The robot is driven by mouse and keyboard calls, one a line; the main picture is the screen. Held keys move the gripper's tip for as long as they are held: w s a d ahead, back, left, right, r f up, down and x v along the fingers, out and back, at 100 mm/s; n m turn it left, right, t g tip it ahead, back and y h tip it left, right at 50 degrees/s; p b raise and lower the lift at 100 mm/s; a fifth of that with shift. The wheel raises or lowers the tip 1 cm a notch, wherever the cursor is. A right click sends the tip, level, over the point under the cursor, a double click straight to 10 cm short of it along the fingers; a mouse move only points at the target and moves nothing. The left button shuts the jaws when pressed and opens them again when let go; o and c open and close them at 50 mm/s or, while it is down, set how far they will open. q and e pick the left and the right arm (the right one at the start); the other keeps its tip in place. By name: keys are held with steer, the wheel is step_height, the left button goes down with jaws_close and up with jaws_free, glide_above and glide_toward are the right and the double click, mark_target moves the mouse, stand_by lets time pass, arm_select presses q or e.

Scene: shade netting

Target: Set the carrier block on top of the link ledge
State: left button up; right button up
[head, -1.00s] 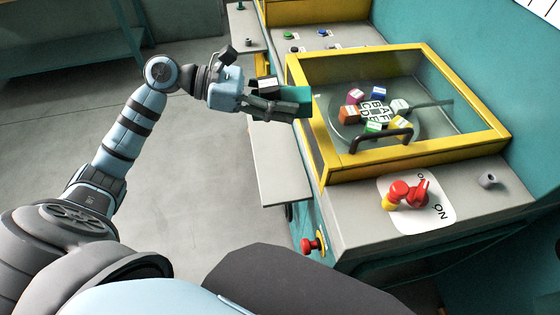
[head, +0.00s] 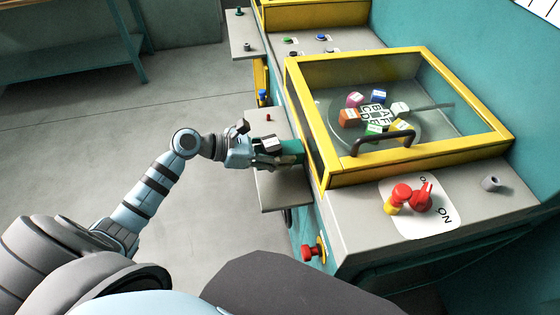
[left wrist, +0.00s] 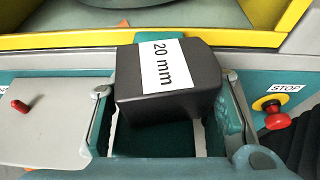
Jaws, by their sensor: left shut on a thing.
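The carrier block (head: 291,149) is teal with a black part labelled "20 mm" (left wrist: 178,75). My left gripper (head: 280,160) is shut on it, with one finger on each side in the left wrist view (left wrist: 168,115). A flat grey ledge (head: 285,192) juts from the machine's left side, under and around the gripper. It looks like the link ledge, though no label for it is readable. The block is over this ledge, close to the machine wall; I cannot tell whether it touches the ledge. My right gripper is out of view.
A yellow-framed glass cover (head: 400,165) with a dark handle stands beside the block over coloured blocks. A red pin (left wrist: 18,106) rises from the grey surface. A red stop button (head: 308,252) sticks out nearby. Another grey shelf (head: 243,35) is farther back. Open floor lies left.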

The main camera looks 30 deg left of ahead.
arm_select(q)
steer(key=shift+f, duration=1.55)
steer(key=shift+f+b, duration=0.15)
steer(key=shift+b, duration=0.25)
steer(key=o, duration=1.4)
